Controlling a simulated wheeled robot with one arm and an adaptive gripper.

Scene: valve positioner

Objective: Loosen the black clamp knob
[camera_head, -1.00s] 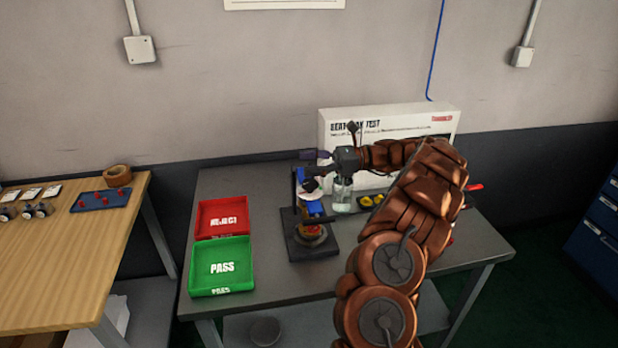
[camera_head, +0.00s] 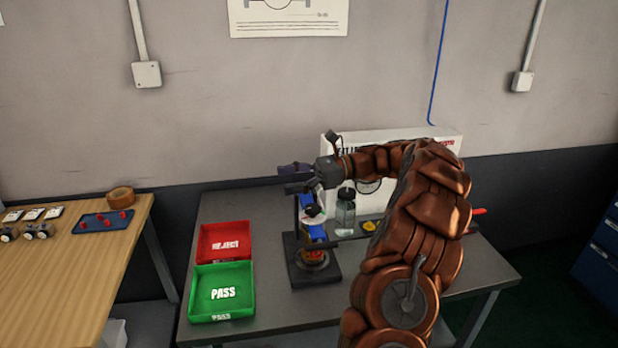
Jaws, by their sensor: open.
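A test stand (camera_head: 317,277) with a dark base stands on the grey table, with blue and orange parts on it. A small dark part (camera_head: 313,211), possibly the black clamp knob, shows at its upper part; it is too small to be sure. My gripper (camera_head: 289,178) is open and empty. It points left, above the top of the stand in the picture, apart from the dark part. My gripper hides some of the stand's top.
A red REJECT tray (camera_head: 202,245) and a green PASS tray (camera_head: 249,292) lie left of the stand. A clear bottle (camera_head: 345,216) stands close on the right, before a white box (camera_head: 450,150). A wooden table (camera_head: 60,275) is at the left.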

